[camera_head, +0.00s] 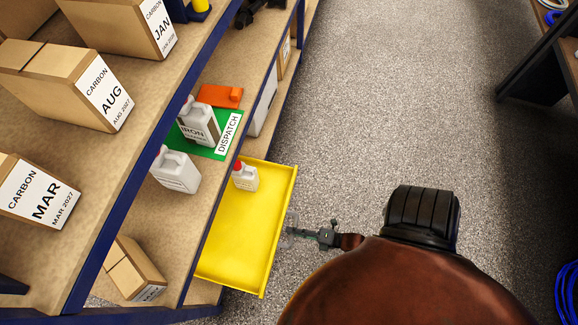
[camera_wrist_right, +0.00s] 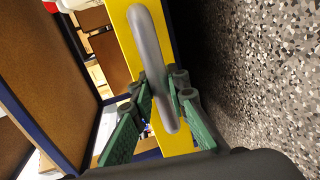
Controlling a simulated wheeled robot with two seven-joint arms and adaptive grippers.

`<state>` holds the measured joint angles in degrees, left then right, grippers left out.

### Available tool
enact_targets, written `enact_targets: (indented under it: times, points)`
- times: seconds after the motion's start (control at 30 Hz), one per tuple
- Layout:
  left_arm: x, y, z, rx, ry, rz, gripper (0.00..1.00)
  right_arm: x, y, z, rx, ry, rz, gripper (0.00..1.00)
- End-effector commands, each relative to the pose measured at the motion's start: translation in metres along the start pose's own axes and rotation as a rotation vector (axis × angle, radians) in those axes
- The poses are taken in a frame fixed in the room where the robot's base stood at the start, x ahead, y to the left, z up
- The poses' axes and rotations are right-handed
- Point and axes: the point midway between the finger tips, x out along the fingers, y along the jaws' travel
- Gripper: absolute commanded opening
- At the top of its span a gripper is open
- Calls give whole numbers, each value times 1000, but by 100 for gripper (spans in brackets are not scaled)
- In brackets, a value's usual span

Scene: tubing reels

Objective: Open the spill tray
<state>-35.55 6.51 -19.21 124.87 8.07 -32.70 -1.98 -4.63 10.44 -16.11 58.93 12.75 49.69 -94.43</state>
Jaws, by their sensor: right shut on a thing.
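The yellow spill tray (camera_head: 240,235) sticks out from the shelf rack over the aisle, with its bare floor showing. A small white bottle with a red cap (camera_head: 244,177) stands at its far end. In the right wrist view the tray's yellow front (camera_wrist_right: 126,45) carries a grey bar handle (camera_wrist_right: 149,65). My right gripper (camera_wrist_right: 160,108) has its green fingers on both sides of the handle and is shut on it. In the head view the right gripper (camera_head: 300,233) is at the tray's outer edge, partly covered by my arm. My left gripper is not in view.
A white jug (camera_head: 176,170) and the IRON jug (camera_head: 198,122) stand on the shelf beside the tray, the latter on a green DISPATCH mat (camera_head: 222,144). Carbon boxes (camera_head: 75,80) fill the upper shelf. The speckled aisle floor (camera_head: 400,100) is clear.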

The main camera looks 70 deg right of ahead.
Motion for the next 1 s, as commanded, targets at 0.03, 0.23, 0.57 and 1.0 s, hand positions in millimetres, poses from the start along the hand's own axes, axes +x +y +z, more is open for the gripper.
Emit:
enact_targets:
  times: [0.03, 0.23, 0.57, 1.0]
  points:
    - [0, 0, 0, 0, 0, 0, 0, -5, -2, -1, -2, 3, -4, 0]
    - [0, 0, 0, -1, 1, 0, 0, -15, -4, -2, -2, 7, -4, 0]
    - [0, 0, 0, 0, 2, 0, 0, -18, -5, -2, -2, 7, -4, 0]
    - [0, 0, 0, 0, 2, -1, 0, -18, -4, -2, -2, 6, -2, 32]
